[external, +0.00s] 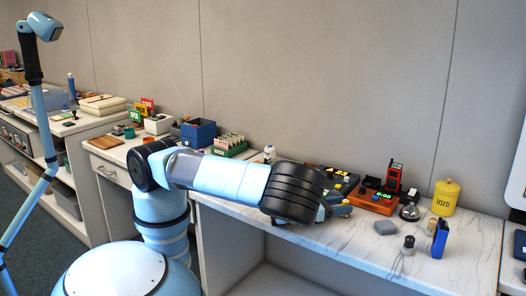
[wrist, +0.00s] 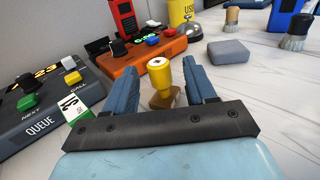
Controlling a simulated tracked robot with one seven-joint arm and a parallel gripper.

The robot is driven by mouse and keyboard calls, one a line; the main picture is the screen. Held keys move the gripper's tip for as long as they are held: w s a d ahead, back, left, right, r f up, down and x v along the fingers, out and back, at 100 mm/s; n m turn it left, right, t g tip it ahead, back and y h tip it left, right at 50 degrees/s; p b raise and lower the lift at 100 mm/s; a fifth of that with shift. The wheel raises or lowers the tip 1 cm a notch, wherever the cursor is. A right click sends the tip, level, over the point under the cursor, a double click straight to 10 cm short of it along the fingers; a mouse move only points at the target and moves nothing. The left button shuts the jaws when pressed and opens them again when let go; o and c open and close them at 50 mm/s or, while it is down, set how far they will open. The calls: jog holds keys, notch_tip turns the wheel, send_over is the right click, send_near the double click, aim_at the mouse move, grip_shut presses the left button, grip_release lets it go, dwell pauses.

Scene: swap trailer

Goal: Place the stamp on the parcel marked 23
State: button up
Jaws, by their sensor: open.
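A stamp with a yellow handle (wrist: 160,75) and a brown base stands upright in the wrist view. My gripper (wrist: 160,88) is open, one blue finger to each side of the stamp in the picture. I cannot tell whether either finger touches it. In the external view the end of my arm hangs over the marble counter and my gripper (external: 328,210) is mostly hidden behind the dark wrist. The stamp cannot be made out there. No parcel marked 23 can be made out in either view; a yellow 23 shows on the display of the dark queue device (wrist: 40,112).
An orange device with a green display (wrist: 150,60) stands just beyond the stamp. A grey block (wrist: 228,50), brushes (wrist: 295,40), a silver bell (external: 409,212), a yellow canister (external: 445,198) and a blue upright object (external: 440,238) stand right.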

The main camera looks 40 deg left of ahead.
jog(key=v, duration=0.8)
jog(key=shift+s+a, duration=0.15)
jog(key=shift+a, duration=0.1)
